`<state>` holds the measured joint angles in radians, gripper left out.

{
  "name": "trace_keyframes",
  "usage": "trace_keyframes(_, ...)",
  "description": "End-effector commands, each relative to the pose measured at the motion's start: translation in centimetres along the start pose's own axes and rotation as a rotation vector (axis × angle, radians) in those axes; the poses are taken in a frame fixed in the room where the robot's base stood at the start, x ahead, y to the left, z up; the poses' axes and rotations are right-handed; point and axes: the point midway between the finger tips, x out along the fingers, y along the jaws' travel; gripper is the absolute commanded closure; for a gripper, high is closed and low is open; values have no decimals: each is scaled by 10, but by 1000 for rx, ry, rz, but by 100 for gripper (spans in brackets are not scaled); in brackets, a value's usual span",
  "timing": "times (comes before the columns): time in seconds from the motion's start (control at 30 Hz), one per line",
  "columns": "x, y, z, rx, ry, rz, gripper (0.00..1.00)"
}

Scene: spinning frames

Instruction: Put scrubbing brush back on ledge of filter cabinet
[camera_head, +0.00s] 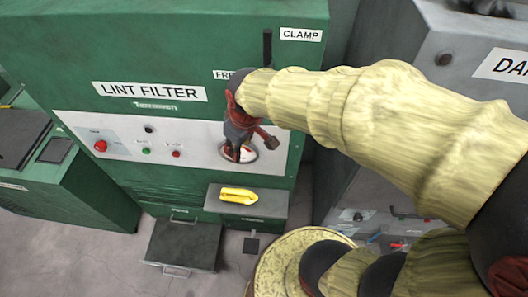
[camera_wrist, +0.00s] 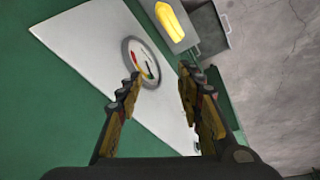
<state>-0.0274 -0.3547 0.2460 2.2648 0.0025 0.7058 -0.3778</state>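A yellow brush-like object (camera_head: 238,195), taken as the scrubbing brush, lies on the grey ledge (camera_head: 268,203) at the front of the green lint filter cabinet (camera_head: 215,45). Its bristles cannot be made out. The brush also shows at the top of the wrist view (camera_wrist: 174,27). My gripper (camera_head: 254,150) is in front of the cabinet's white panel, by the round gauge, above the ledge and apart from the brush. In the wrist view my gripper's fingers (camera_wrist: 160,82) are spread with nothing between them; the gauge (camera_wrist: 142,62) shows behind them.
A dark drawer or bin (camera_head: 180,243) juts out low, left of the ledge. A round yellowish drum top (camera_head: 283,262) stands below my arm. Grey machines (camera_head: 400,120) stand to the right, and a green cabinet (camera_head: 80,195) to the left. Concrete floor is open at lower left.

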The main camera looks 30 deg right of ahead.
Motion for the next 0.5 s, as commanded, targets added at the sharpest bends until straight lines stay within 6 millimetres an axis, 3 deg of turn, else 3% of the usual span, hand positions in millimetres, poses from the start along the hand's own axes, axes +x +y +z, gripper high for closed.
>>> trace_keyframes(0.03, -26, -1, 8, 53, 38, 16, 63)
trace_keyframes(0.2, -87, -11, 41, 231, 127, 42, 63)
trace_keyframes(0.33, -114, -18, 64, 330, 176, 50, 63)
trace_keyframes(0.5, -128, -23, 79, 394, 205, 52, 63)
